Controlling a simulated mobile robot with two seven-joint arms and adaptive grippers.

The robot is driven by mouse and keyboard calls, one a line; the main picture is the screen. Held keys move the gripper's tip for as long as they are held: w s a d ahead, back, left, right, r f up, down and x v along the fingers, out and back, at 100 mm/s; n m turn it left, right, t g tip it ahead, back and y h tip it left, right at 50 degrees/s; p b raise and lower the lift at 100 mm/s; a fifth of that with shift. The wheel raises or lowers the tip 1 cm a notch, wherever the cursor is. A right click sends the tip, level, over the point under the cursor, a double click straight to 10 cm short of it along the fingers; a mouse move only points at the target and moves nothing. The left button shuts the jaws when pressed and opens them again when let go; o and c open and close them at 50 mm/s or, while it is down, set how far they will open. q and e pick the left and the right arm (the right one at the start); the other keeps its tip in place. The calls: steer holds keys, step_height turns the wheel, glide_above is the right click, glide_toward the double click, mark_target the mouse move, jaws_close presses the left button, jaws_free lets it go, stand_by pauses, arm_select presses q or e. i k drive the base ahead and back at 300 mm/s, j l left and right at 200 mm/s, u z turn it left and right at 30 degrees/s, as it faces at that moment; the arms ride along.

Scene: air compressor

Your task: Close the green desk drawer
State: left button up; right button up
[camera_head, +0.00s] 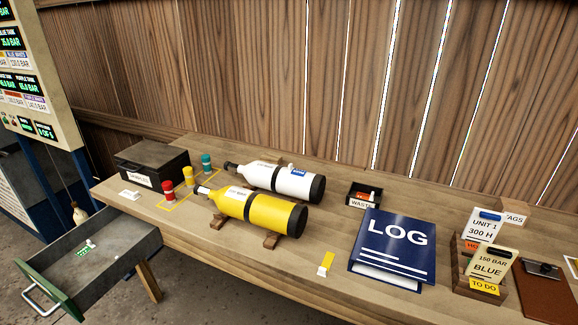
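The green desk drawer (68,297) is pulled out at the lower left, to the left of the wooden desk (290,286). Its front panel is green with a pale bar handle (40,303). The inside is grey and open at the top, with a small green and white item (87,246) and a small white piece lying in it. Neither of my grippers shows in the head view.
On the desk are a dark box (152,163), small red, yellow and teal pieces, a yellow cylinder (250,208), a white cylinder (275,180), a waste tray (362,197), a blue log book (394,246) and tag holders at the right. A gauge panel (40,80) stands at the left.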

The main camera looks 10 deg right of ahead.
mark_target(75, 284)
steer(key=u, duration=1.35)
